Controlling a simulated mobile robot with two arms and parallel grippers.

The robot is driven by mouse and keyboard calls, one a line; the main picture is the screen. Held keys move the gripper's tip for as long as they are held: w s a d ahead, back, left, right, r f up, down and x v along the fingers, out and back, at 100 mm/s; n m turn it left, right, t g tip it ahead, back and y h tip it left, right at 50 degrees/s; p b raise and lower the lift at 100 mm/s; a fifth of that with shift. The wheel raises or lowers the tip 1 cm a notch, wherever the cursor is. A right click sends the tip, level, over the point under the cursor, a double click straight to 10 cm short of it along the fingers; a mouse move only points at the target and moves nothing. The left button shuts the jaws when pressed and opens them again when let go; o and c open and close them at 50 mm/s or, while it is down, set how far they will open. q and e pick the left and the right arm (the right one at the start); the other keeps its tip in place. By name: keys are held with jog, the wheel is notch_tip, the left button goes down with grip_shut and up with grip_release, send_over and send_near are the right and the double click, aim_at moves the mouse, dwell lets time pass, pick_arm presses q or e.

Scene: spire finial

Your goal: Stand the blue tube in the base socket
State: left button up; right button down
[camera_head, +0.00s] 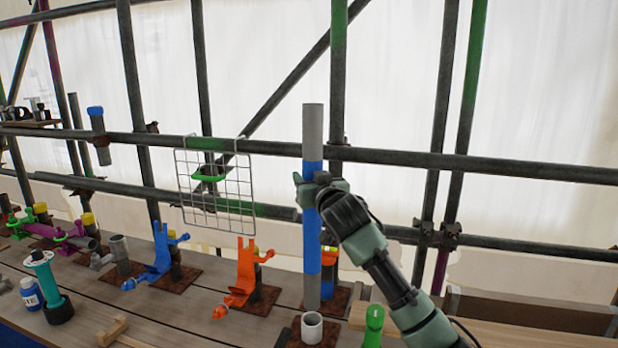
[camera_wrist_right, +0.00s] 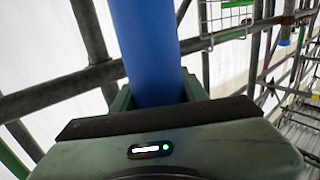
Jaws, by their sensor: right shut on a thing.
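The blue tube (camera_head: 312,258), with grey ends and a blue middle, stands nearly upright in the head view. My right gripper (camera_head: 312,190) is shut on its blue middle part. The tube also fills the upper middle of the right wrist view (camera_wrist_right: 148,50), between the jaws (camera_wrist_right: 158,92). A pale round socket (camera_head: 312,328) on a rusty plate sits at the bottom of the head view. The tube's lower end shows just above the socket's rim, whose opening looks empty; I cannot tell the gap in depth. My left gripper is not in view.
Orange clamps (camera_head: 243,275) and a blue clamp (camera_head: 160,258) stand on plates left of the tube. A green-topped part (camera_head: 374,322) is close right of the socket. A wire grid (camera_head: 216,190) hangs on scaffold rails behind. A blue bottle (camera_head: 31,294) stands at left.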

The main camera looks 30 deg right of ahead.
jog(key=shift+f+b, duration=3.5)
jog(key=shift+f, duration=2.25)
jog(key=c, duration=0.7)
grip_release()
jog(key=shift+s+a, duration=0.1)
jog(key=shift+s, duration=0.05)
